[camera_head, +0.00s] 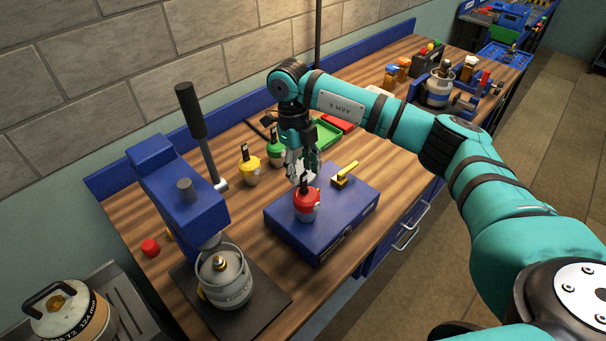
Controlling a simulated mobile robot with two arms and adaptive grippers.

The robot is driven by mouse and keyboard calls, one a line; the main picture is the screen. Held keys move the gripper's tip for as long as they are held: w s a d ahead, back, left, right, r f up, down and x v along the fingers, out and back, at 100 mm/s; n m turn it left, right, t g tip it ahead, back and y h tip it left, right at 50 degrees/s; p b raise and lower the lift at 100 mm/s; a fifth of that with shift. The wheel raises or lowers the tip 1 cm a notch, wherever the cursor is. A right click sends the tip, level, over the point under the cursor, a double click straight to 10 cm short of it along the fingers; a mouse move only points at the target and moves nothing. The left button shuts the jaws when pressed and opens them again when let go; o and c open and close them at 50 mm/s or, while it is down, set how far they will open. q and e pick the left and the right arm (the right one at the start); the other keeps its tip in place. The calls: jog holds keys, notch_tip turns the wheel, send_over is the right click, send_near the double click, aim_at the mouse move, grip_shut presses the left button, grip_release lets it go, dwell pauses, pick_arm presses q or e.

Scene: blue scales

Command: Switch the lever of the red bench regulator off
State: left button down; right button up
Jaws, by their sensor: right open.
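The red bench regulator (307,209) stands upright on a blue case (341,218) on the wooden workbench. Its short black lever (304,183) points up from the top. My right gripper (302,175) comes down from above, open, with its fingertips close to the lever and partly overlapping it. I cannot tell whether the fingers touch the lever. My left gripper is out of view.
A brass valve with a yellow handle (345,174) lies on the same case. Yellow (249,171) and green (276,151) regulators stand behind it. A blue press (180,190) with a grey cylinder (225,282) stands at left.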

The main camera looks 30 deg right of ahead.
notch_tip(320, 180, up, 10)
jog(key=w, duration=0.1)
jog(key=shift+w+a, duration=0.2)
jog(key=shift+a, duration=0.1)
jog(key=shift+f, duration=0.15)
